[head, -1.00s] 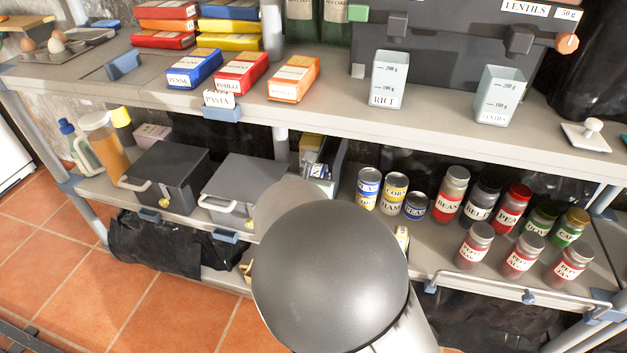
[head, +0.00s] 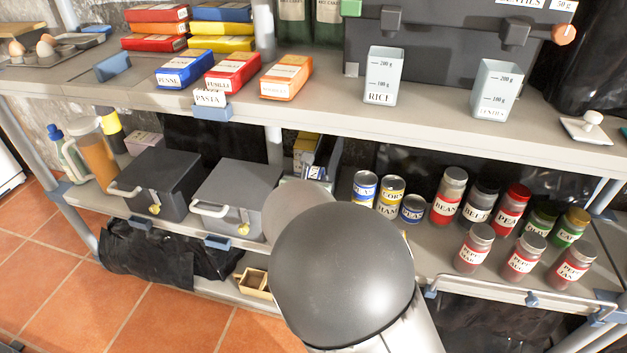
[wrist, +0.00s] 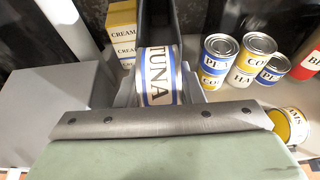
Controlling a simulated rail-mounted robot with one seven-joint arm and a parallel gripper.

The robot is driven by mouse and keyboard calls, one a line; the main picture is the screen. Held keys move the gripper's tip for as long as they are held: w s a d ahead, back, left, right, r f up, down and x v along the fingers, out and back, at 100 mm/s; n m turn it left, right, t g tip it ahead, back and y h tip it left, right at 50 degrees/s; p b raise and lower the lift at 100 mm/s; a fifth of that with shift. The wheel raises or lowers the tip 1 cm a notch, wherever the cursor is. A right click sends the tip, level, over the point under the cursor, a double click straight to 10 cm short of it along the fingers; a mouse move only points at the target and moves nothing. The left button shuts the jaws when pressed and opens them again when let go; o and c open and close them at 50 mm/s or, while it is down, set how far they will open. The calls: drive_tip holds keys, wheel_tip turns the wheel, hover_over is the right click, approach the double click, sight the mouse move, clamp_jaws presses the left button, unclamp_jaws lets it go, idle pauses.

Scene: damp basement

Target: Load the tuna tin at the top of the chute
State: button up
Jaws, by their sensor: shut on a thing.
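The tuna tin (wrist: 160,75), with a blue and white TUNA label, shows in the wrist view just beyond the grey bolted edge of my gripper (wrist: 160,119).
Close right of the chute stand several tins (wrist: 219,55), with a yellow tin (wrist: 288,125) nearer. Cream boxes (wrist: 122,30) stand left of it, beside a grey box (wrist: 60,115). Jars (head: 475,245) fill the shelf's right; the upper shelf (head: 330,110) overhangs.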

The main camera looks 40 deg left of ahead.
drive_tip(key=o, duration=1.2)
drive_tip(key=shift+c, duration=0.2)
drive_tip(key=shift+s, duration=0.1)
